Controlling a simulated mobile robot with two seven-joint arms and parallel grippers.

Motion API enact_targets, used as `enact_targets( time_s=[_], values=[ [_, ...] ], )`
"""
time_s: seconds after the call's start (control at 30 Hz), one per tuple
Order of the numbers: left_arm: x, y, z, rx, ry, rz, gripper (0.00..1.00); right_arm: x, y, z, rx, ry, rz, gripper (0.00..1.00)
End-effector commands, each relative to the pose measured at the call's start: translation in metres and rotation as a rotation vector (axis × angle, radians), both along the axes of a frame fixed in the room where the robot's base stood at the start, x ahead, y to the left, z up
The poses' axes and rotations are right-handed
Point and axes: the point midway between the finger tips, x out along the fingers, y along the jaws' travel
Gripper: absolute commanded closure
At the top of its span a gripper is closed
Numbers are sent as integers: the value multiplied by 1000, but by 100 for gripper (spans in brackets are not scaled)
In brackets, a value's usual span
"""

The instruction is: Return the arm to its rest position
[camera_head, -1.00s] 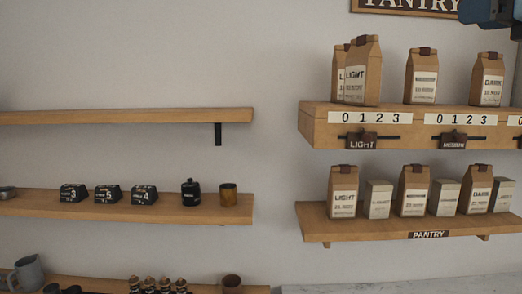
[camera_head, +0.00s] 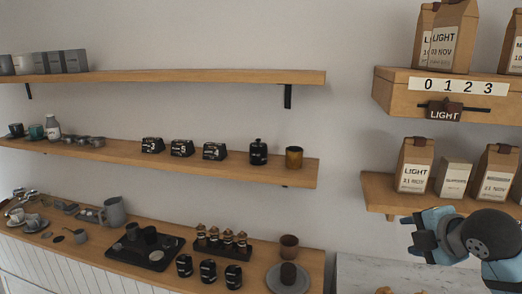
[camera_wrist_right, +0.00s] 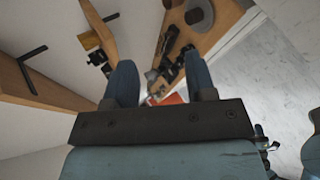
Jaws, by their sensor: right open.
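My right gripper (camera_head: 424,236) is blue-grey and shows at the lower right of the head view, in front of the wall just below the pantry shelf (camera_head: 378,192). In the right wrist view its two fingers (camera_wrist_right: 164,88) are spread apart with nothing held between them. The arm comes in from the right edge of the head view. My left gripper does not show in either view.
Paper coffee bags (camera_head: 414,166) stand on the pantry shelf and on the box shelf (camera_head: 392,92) above. Left are two wall shelves (camera_head: 200,77) and a wooden counter (camera_head: 90,252) with cups, canisters and a black tray (camera_head: 140,258). A marble surface (camera_head: 355,270) lies below the gripper.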

Motion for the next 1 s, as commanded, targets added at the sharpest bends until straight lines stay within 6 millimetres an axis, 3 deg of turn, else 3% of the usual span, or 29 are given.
enact_targets(
  time_s=[0.03, 0.1, 0.3, 0.4, 0.6, 0.87, 1.0],
  values=[
    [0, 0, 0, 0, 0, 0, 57, -14, 10, -35, 81, 64, -57, 49],
    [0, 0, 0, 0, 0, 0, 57, -33, 21, -74, 195, 140, -161, 49],
    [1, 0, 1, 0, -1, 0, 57, -108, 47, -169, 488, 348, -513, 49],
    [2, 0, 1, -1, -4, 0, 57, -148, 57, -204, 605, 431, -704, 49],
    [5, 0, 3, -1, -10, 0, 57, -214, 68, -245, 754, 533, -1022, 49],
    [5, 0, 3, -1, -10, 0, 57, -284, 76, -272, 863, 596, -1369, 49],
    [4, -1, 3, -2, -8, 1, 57, -259, 84, -299, 938, 533, -1279, 49]
  ],
)
